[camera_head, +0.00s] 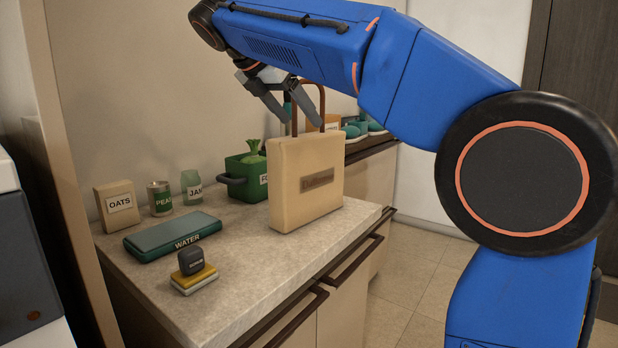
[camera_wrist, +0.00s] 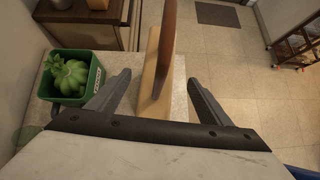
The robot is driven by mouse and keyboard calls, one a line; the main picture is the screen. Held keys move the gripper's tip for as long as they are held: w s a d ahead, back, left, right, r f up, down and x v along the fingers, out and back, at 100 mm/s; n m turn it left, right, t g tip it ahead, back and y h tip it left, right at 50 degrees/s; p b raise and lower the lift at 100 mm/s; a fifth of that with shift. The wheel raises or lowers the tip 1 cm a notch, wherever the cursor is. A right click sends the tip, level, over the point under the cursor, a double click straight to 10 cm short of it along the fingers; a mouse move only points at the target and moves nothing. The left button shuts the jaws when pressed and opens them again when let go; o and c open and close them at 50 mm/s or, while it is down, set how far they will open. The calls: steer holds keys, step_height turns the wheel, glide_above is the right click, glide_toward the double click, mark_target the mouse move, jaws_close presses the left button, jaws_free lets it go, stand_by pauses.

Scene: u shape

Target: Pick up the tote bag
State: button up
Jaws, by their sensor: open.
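The tote bag (camera_head: 306,180) is tan with a dark label and a brown handle. It stands upright on the counter (camera_head: 240,270) near its right end. My gripper (camera_head: 297,115) is above the bag, its fingers pointing down near the handle. In the wrist view the open fingers (camera_wrist: 160,92) are on either side of the bag (camera_wrist: 155,75), with the brown handle rising between them toward the camera. I cannot tell whether either finger touches the handle or the bag. Part of the handle is hidden behind a finger in the head view.
Left of the bag is a green bin (camera_head: 243,178) with green produce. An oats box (camera_head: 118,205), a peas can (camera_head: 160,198), a jam jar (camera_head: 191,187), a teal water container (camera_head: 172,235) and a small stacked block (camera_head: 193,272) stand further left. Floor lies beyond the counter's right edge.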

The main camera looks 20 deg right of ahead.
mark_target(309, 134)
steer(key=shift+x, duration=2.75)
steer(key=shift+a+f, duration=0.1)
steer(key=shift+a, duration=0.1)
jaws_close()
